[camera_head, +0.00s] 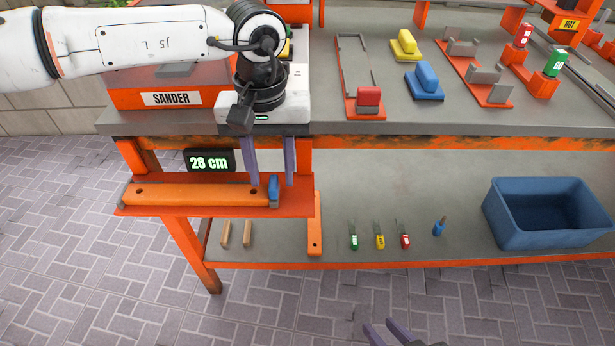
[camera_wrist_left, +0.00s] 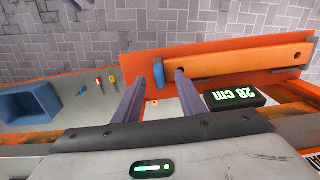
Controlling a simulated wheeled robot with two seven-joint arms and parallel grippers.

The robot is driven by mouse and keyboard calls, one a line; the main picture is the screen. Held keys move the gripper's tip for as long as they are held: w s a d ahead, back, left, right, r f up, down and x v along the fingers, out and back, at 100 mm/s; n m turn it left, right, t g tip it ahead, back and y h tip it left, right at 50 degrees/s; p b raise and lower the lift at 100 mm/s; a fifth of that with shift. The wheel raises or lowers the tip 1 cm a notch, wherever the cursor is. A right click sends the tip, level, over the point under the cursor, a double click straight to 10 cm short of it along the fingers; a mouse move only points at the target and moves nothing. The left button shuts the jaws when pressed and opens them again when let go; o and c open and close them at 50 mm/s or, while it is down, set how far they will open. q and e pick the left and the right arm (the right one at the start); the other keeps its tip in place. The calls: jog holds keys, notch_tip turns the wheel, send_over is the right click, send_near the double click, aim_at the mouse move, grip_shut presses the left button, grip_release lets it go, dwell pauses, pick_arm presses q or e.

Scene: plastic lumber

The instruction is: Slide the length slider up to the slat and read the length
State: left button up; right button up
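An orange slat (camera_head: 200,195) with holes near its ends lies flat on the orange measuring shelf (camera_head: 308,200). The blue length slider (camera_head: 273,190) stands at the slat's right end, touching it or very close; I cannot tell which. The black display (camera_head: 209,161) behind the slat reads 28 cm. My left gripper (camera_head: 271,185) points down with its fingers apart, one on each side of the slider. In the left wrist view the slider (camera_wrist_left: 158,74) shows between the spread fingertips, with gaps beside it. My right gripper (camera_head: 383,324) is open and empty over the floor at the bottom.
The sander (camera_head: 170,98) and grey bench top are behind the shelf. Coloured fixtures, such as a blue block (camera_head: 427,78), stand on the bench. The lower shelf holds a blue bin (camera_head: 550,215), small wooden pieces (camera_head: 248,234) and several small tools. The floor in front is clear.

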pick_arm(q)
notch_tip(320, 180, up, 6)
jog(key=p, duration=0.3)
jog(key=shift+f, duration=0.15)
jog(key=shift+f, duration=0.1)
